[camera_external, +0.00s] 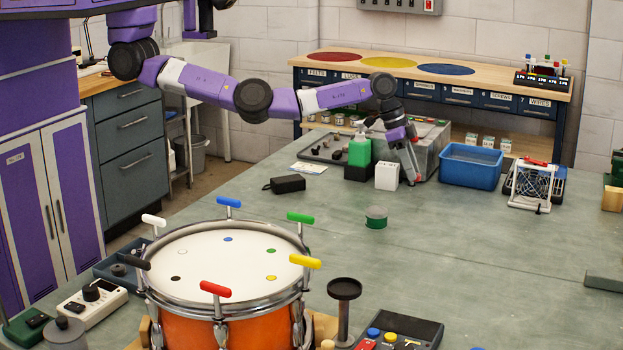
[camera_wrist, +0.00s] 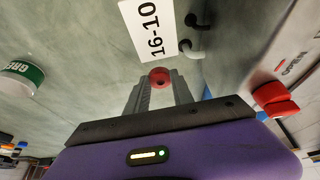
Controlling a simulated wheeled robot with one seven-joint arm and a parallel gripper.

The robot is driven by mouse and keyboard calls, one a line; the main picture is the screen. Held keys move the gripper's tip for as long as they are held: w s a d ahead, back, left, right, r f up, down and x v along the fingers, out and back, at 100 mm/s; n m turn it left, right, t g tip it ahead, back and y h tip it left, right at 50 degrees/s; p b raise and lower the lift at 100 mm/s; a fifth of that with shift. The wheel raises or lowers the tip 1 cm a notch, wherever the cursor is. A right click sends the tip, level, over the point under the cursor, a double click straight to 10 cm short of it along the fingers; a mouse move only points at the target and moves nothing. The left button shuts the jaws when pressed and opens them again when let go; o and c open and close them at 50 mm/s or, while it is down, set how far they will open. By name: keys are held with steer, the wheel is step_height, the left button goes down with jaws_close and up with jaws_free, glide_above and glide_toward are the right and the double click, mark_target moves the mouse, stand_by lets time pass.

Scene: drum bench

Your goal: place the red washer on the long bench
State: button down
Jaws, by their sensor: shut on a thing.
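The red washer (camera_wrist: 160,77) shows in the wrist view between the fingertips of my gripper (camera_wrist: 161,82). My gripper is shut on it. In the external view my gripper (camera_external: 413,175) points down beside a grey case and a small white box, low over the green-grey table (camera_external: 470,240); the washer cannot be made out there. A long wooden-topped bench (camera_external: 490,76) with blue drawers stands against the back wall. Red, yellow and blue discs mark its top. The pictures do not settle which surface is the task's long bench.
The grey case (camera_external: 432,150), white box (camera_external: 387,177) and green bottle (camera_external: 359,152) stand close around my gripper. A blue bin (camera_external: 471,167) is to the right. A green-labelled tin (camera_external: 376,217) and an orange drum (camera_external: 225,265) are nearer. The table's right middle is clear.

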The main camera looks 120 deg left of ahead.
steer(key=shift+f, duration=1.85)
steer(key=shift+f, duration=0.15)
steer(key=c, duration=1.1)
jaws_free()
steer(key=p+v, duration=0.1)
steer(key=v, duration=1)
steer(key=shift+r, duration=0.25)
steer(key=shift+o, duration=0.8)
steer(key=shift+s+d+r, duration=0.1)
steer(key=shift+s+r, duration=0.05)
steer(key=shift+r, duration=0.3)
